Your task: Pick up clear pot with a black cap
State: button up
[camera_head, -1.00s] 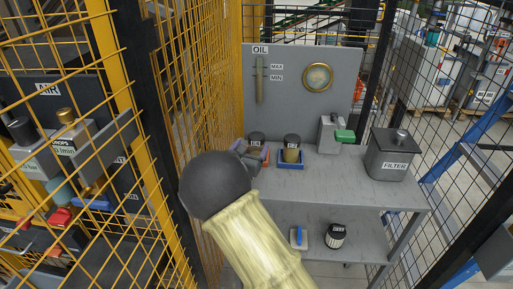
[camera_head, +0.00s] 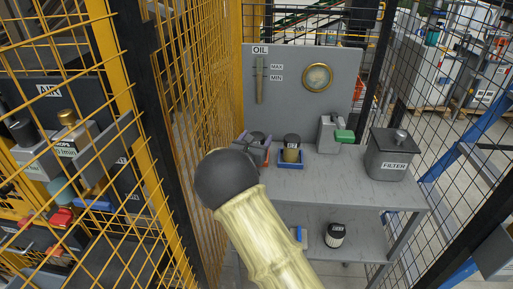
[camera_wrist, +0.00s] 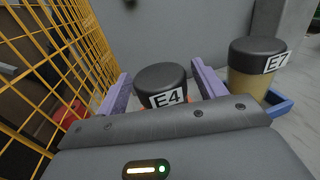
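A black-capped pot labelled E4 (camera_wrist: 161,77) stands between the two purple fingers of my gripper (camera_wrist: 163,85) in the wrist view. The fingers are spread, with a gap to the cap on both sides. The pot's body is mostly hidden below its cap, so I cannot tell whether it is clear. In the head view my gripper (camera_head: 256,145) is at the bench's left end, around the E4 cap (camera_head: 257,136). A second black-capped pot, E7 (camera_head: 292,148), has an amber-filled body and stands to the right in a blue tray (camera_head: 290,167); it also shows in the wrist view (camera_wrist: 250,85).
A labelled black-topped pot (camera_head: 335,235) stands on the lower shelf. The grey bench (camera_head: 340,185) carries a grey device with a green part (camera_head: 343,136) and a FILTER container (camera_head: 392,155). Yellow mesh fencing (camera_head: 190,90) runs close on the left.

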jog(key=c, duration=1)
jog(key=shift+o, duration=0.2)
notch_tip(320, 180, up, 10)
jog(key=shift+r, duration=0.1)
